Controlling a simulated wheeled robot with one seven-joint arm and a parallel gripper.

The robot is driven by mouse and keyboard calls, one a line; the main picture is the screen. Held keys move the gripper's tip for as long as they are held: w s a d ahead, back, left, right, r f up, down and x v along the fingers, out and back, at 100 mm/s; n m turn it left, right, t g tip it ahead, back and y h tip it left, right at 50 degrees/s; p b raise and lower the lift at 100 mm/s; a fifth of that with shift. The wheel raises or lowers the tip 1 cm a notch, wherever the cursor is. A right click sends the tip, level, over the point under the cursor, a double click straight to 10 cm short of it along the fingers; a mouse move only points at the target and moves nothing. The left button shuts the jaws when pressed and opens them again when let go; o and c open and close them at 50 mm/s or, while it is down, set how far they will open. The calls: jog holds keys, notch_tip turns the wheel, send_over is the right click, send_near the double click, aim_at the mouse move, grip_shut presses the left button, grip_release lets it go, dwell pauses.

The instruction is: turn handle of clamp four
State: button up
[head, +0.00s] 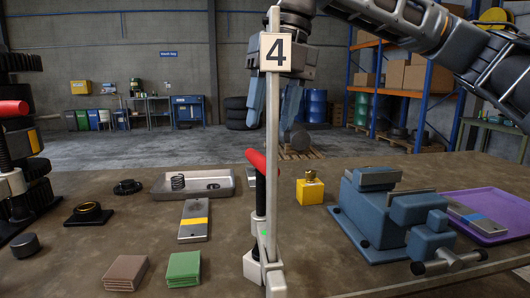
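Clamp four stands near the middle of the bench, behind a thin grey post (275,170) that carries a sign with the number 4 (276,52). The clamp has a red handle (256,161) on a black stem (260,190) and a light grey base (252,264) with a small green mark. The handle slants across the top of the stem, and the post hides part of it. My gripper (271,119) hangs above and behind the clamp, pointing down. Its two blue fingers are apart and empty, clear of the handle. The post and sign cover part of it.
A blue vise (385,215) and purple tray (490,212) stand right; a yellow block (310,190) stands nearer the clamp. Left are a grey tray (222,191), a metal plate (194,220), green pads (184,268), brown pads (126,272) and another red handle (14,108) beside stacked gears.

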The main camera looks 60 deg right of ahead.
send_over(261, 182)
jog(key=shift+s+d+f, duration=0.1)
jog(key=shift+d+f, duration=0.05)
jog(key=shift+f, duration=1.4)
jog(key=shift+s+d+f, duration=0.1)
jog(key=shift+d+f, duration=0.05)
jog(key=shift+f, duration=1.4)
grip_shut()
